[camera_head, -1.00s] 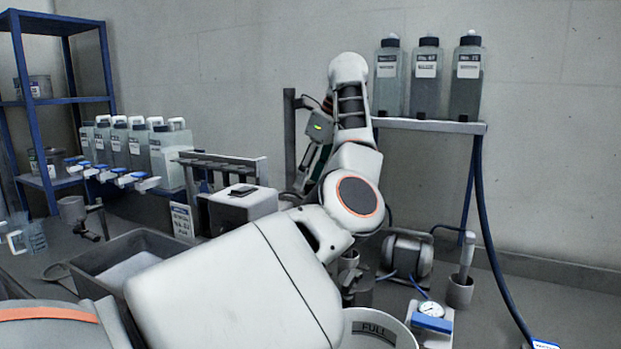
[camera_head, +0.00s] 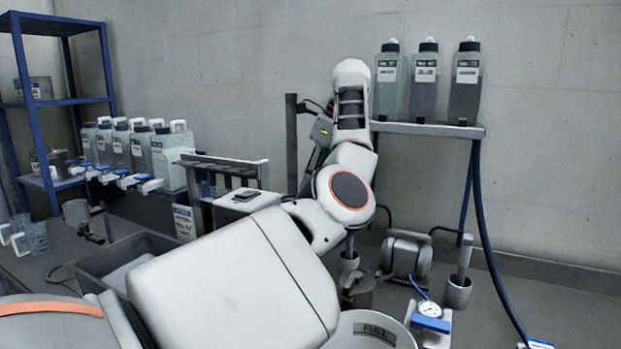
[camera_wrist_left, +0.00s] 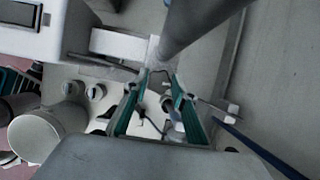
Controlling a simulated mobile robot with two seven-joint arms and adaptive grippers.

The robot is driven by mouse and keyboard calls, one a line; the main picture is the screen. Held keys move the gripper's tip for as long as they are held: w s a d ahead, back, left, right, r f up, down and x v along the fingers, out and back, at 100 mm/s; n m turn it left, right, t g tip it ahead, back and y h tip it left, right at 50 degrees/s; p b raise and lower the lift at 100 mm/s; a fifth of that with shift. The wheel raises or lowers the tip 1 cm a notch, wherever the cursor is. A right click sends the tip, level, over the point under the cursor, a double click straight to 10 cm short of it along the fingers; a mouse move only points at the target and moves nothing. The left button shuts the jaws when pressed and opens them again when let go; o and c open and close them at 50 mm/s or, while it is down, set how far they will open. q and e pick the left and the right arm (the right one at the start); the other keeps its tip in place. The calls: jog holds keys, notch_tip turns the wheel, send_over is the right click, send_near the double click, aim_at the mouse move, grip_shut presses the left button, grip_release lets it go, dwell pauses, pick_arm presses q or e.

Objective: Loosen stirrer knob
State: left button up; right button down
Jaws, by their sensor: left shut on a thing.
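My left arm crosses the head view from the lower left and bends upward at the orange-ringed joint. My left gripper hangs behind it, mostly hidden, with a grey body and a small lit green mark. In the wrist view the teal-lined fingers of my left gripper (camera_wrist_left: 159,80) come close together at their tips. They are shut on a small dark part between the tips, which I take for the stirrer knob; its outline is unclear. A grey vertical post (camera_head: 291,145) stands just left of the gripper in the head view. My right gripper is not in view.
A white tub marked FULL (camera_head: 375,330) and a gauge (camera_head: 430,311) stand at the lower right. A grey motor-like unit (camera_head: 405,257) sits behind them. Several jugs (camera_head: 172,157) stand at left; bottles (camera_head: 427,85) stand on a shelf (camera_head: 430,129). A grey tray (camera_head: 95,268) is at left.

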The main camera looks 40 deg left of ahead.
pick_arm(q)
jog(key=o, duration=1.1)
jog(key=shift+f, duration=0.1)
jog(key=s+v, duration=0.1)
jog(key=v, duration=0.6)
jog(key=shift+w+r, duration=0.3)
jog(key=shift+w, duration=0.25)
